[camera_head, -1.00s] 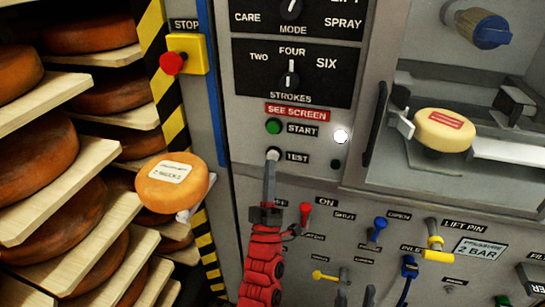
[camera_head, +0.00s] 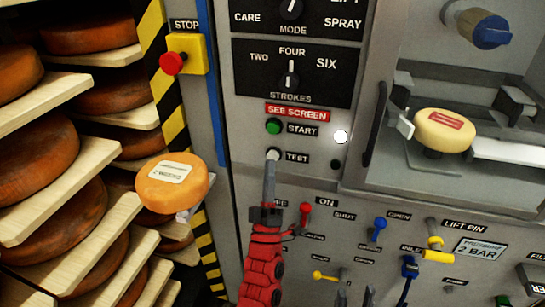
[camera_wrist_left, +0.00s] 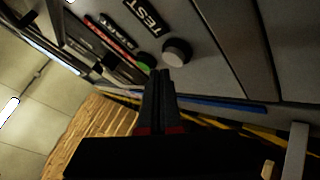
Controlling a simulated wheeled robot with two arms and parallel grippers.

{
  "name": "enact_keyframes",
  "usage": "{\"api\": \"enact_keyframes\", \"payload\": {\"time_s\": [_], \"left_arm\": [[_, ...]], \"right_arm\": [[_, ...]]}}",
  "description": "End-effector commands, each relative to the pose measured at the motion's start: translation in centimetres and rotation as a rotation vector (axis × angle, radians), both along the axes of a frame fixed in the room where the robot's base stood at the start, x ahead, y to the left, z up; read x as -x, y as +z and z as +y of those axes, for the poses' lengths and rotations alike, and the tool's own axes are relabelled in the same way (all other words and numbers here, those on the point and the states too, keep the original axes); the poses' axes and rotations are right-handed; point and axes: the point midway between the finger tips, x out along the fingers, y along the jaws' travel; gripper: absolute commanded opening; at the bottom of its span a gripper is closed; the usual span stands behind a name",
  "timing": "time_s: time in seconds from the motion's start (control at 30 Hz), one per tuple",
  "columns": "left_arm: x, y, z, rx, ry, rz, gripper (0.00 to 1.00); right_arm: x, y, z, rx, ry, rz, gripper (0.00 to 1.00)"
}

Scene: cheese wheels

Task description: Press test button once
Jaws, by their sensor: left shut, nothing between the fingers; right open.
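The white TEST button (camera_head: 273,155) is on the grey machine panel, left of its TEST label and below the green START button (camera_head: 274,126). My left gripper (camera_head: 270,168) is shut and empty, with its tips just below the TEST button in the head view. In the left wrist view the TEST button (camera_wrist_left: 177,52) shows just beyond the shut fingertips (camera_wrist_left: 160,74), slightly to their right, and a gap appears between them. My right gripper (camera_head: 355,297) shows only as two grey fingertips, apart, at the bottom edge.
Red, yellow and blue valve levers (camera_head: 379,228) stick out of the lower panel. A yellow STOP box (camera_head: 187,53) with a red knob is at upper left. Shelves of cheese wheels (camera_head: 90,92) stand at left, and a labelled cheese (camera_head: 172,183) sits near the striped post.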

Motion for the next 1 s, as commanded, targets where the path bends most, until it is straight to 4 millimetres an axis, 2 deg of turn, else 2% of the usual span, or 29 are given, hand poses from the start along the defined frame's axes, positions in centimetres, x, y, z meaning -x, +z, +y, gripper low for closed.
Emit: {"api": "enact_keyframes", "payload": {"time_s": [1.0], "left_arm": [[-0.8, 0.0, -0.3, 0.0, 0.0, 0.0, 0.0]], "right_arm": [[0.0, -1.0, 0.0, 0.0, 0.0, 0.0, 0.5]]}}
